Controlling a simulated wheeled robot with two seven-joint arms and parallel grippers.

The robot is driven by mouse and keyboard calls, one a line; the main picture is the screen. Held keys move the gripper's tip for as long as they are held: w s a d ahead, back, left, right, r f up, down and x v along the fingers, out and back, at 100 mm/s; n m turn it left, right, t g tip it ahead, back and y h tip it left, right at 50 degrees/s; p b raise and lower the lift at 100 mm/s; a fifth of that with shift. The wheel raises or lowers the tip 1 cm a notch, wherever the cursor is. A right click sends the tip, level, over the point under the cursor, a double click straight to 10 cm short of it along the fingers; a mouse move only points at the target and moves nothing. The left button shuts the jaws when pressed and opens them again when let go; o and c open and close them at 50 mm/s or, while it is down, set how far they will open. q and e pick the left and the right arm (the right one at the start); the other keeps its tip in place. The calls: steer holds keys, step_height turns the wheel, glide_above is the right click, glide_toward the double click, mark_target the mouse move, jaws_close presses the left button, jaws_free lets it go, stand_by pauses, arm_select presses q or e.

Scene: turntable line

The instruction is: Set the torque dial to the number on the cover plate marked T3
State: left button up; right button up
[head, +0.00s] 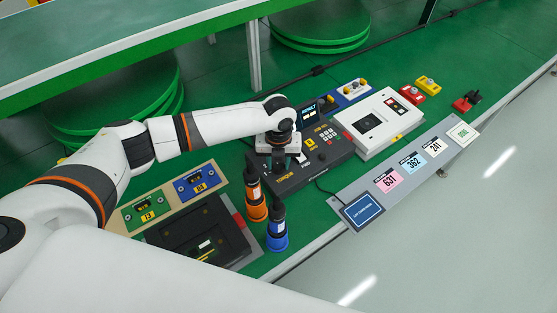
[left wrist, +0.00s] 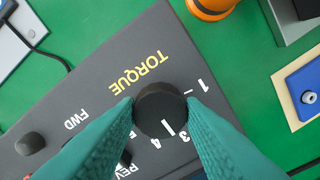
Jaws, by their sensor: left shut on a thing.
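The torque dial (left wrist: 160,110) is a round black knob on a dark panel (left wrist: 75,115), beside the yellow word TORQUE. The numbers 1, 3 and 4 show around it; others are hidden by my fingers. A small white line shows at its edge near the 3; I cannot tell for sure where the dial points. My left gripper (left wrist: 160,112) is shut on the dial, a teal finger on each side. In the head view my left gripper (head: 279,160) covers the dial. The green cover plate (head: 135,213) has a yellow label that seems to read T3. My right gripper is not in view.
A blue plate (head: 188,191) sits beside the green one. Orange (head: 256,205) and blue (head: 277,235) tools stand upright close to the panel. A white box (head: 381,128) lies right of the panel. A grey strip (head: 343,196) with number cards runs along the front edge.

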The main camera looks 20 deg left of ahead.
mark_target(278, 165)
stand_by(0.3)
arm_select(q)
steer(key=o, duration=1)
step_height(278, 165, up, 12)
steer(key=b, duration=0.1)
steer(key=shift+b, duration=0.4)
